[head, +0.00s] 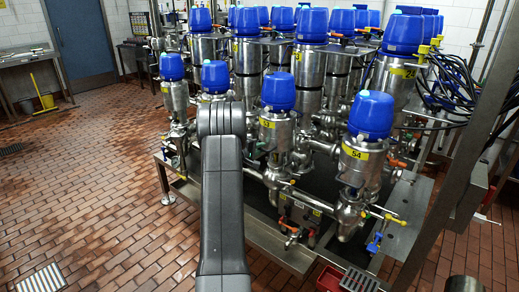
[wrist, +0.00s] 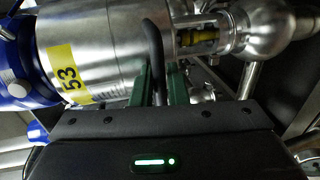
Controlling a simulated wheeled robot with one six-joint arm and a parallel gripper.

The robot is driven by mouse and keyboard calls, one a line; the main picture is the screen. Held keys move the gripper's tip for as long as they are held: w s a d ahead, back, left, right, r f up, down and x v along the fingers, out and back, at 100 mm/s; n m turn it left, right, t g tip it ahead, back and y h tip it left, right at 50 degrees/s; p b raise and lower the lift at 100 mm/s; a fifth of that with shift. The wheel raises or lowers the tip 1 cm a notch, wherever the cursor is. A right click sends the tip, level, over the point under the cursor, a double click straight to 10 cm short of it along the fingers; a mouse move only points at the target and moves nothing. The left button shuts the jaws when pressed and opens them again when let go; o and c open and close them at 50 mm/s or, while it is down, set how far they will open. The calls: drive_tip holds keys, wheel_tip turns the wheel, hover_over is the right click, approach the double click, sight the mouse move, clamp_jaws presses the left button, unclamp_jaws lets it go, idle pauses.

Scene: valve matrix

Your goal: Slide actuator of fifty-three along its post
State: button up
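The valve with the yellow 53 label (wrist: 68,72) fills the upper left of the wrist view. Its steel actuator body (wrist: 105,45) lies sideways there, with a blue cap (wrist: 18,65) at the left. In the head view it is the blue-topped steel valve (head: 277,133) just right of my arm. My gripper (wrist: 160,72) shows two green fingers beside the right end of the actuator. A dark curved bar (wrist: 153,40) passes down between them. I cannot tell whether the fingers press on it. My gripper is hidden behind my arm in the head view.
A valve labelled 54 (head: 367,140) stands close on the right, and another blue-topped valve (head: 215,78) stands behind my arm. Many more valves, pipes and dark cables (head: 452,88) crowd the back and right. The tiled floor (head: 85,190) at left is mostly clear.

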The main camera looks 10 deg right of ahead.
clamp_jaws()
drive_tip(key=shift+w+r, duration=0.1)
drive_tip(key=shift+r, duration=0.2)
drive_tip(key=b, duration=0.2)
approach(268, 106)
drive_tip(key=x, duration=0.4)
drive_tip(key=shift+w+d, duration=0.25)
drive_tip(key=shift+w, duration=0.05)
drive_tip(key=shift+o, duration=1.4)
unclamp_jaws()
drive_tip(key=shift+o, duration=0.4)
drive_tip(key=shift+a+f, duration=0.1)
